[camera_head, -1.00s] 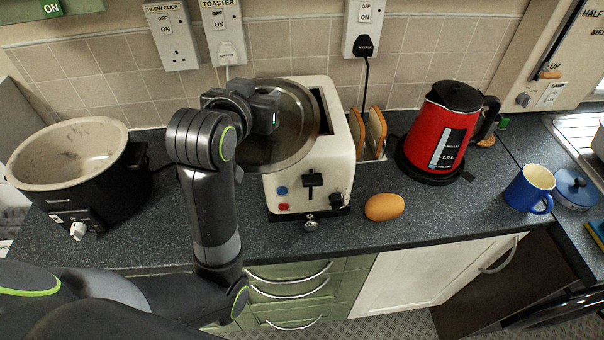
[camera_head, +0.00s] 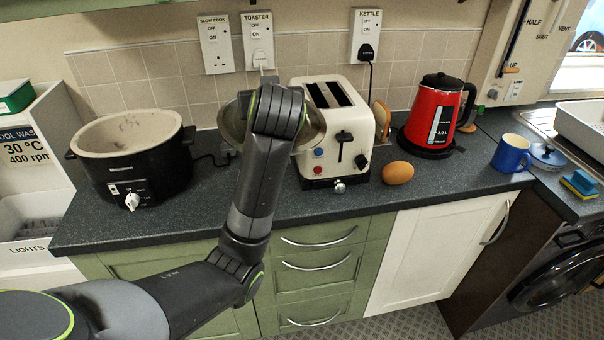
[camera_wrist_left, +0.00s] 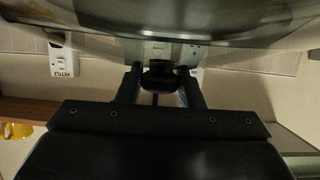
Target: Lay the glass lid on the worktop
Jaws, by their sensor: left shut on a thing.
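The glass lid (camera_head: 314,130) is held up on edge above the worktop (camera_head: 225,205), between the slow cooker and the toaster. My left wrist covers its middle in the head view, so only its rim and side parts show. In the left wrist view the lid (camera_wrist_left: 160,22) spans the top of the picture. My left gripper (camera_wrist_left: 158,86) is shut on the lid's dark knob there. The black slow cooker (camera_head: 150,172) stands uncovered at the left, its pale bowl open. My right gripper is not in view.
The cream toaster (camera_head: 345,140) stands close to the lid's right side. A brown egg (camera_head: 398,173), the red kettle (camera_head: 437,115) and a blue mug (camera_head: 511,153) stand further right. The worktop's front strip is clear between slow cooker and toaster.

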